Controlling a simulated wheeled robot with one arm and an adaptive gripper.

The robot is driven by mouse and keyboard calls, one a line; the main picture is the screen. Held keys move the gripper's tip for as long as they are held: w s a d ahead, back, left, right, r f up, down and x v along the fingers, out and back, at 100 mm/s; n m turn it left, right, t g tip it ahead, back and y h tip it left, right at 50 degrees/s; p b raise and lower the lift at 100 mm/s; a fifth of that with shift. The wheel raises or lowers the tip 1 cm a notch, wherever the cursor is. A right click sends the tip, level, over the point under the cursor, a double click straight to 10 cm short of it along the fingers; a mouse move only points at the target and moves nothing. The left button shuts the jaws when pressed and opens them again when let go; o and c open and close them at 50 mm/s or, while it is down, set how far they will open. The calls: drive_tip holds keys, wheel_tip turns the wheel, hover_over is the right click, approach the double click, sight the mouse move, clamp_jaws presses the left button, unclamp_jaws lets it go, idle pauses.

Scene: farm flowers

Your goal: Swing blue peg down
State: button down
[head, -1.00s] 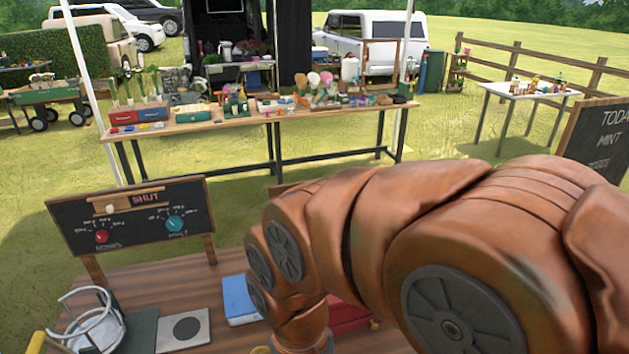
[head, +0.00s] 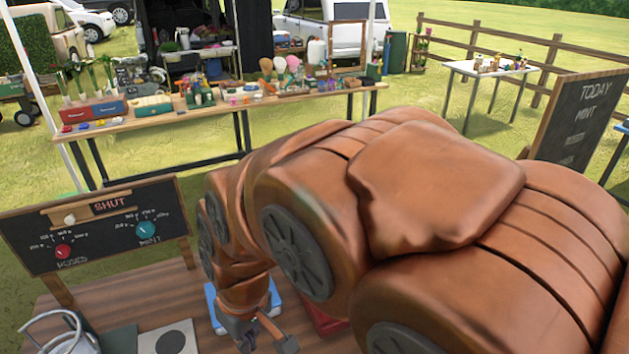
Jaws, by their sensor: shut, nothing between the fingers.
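A black board (head: 100,262) on wooden legs stands at the left, with a wooden strip and the word SHUT at its top. On it are a round teal-blue knob (head: 146,231) with a pale pointer on the right and a red knob (head: 63,251) on the left. I see no separate blue peg, and cannot tell whether the teal knob is it. My gripper (head: 266,343) is low, to the right of and below the board, pointing down and apart from it. It is shut and empty, its lower end partly cut off by the frame's edge.
A blue flat object (head: 212,308) lies partly behind my arm on the wooden deck (head: 120,310), and a red one (head: 322,319) to its right. A metal-framed container (head: 62,335) stands front left. A long stall table (head: 200,115) crosses the back.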

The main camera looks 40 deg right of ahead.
drive_tip(key=w+d+f+n+t+h+b, duration=0.15)
drive_tip(key=w+d, duration=0.25)
drive_tip(key=w, duration=0.4)
drive_tip(key=w+d+f+t+h+b, duration=0.1)
drive_tip(key=w+d+f+t+b, duration=0.2)
drive_tip(key=w, duration=0.4)
drive_tip(key=w+d+f+t+h+b, duration=0.1)
drive_tip(key=w+d+f+t+h, duration=0.1)
drive_tip(key=w+d, duration=0.45)
drive_tip(key=w+d+r+n+h+b, duration=0.1)
drive_tip(key=w+d+r+h+b, duration=0.1)
drive_tip(key=d+h, duration=0.4)
drive_tip(key=w+d+r+n+t+h+b, duration=0.1)
drive_tip(key=d+r+n+h+b, duration=0.1)
drive_tip(key=d+h, duration=0.5)
drive_tip(key=shift+w+d+r+b, duration=0.3)
drive_tip(key=shift+d+b, duration=0.55)
drive_tip(key=shift+d, duration=2.05)
drive_tip(key=shift+w+d, duration=0.1)
drive_tip(key=s+d+p+x, duration=0.1)
drive_tip(key=s+p+x, duration=0.1)
drive_tip(key=x, duration=1)
drive_tip(key=shift+d+p, duration=0.35)
drive_tip(key=shift+p, duration=0.45)
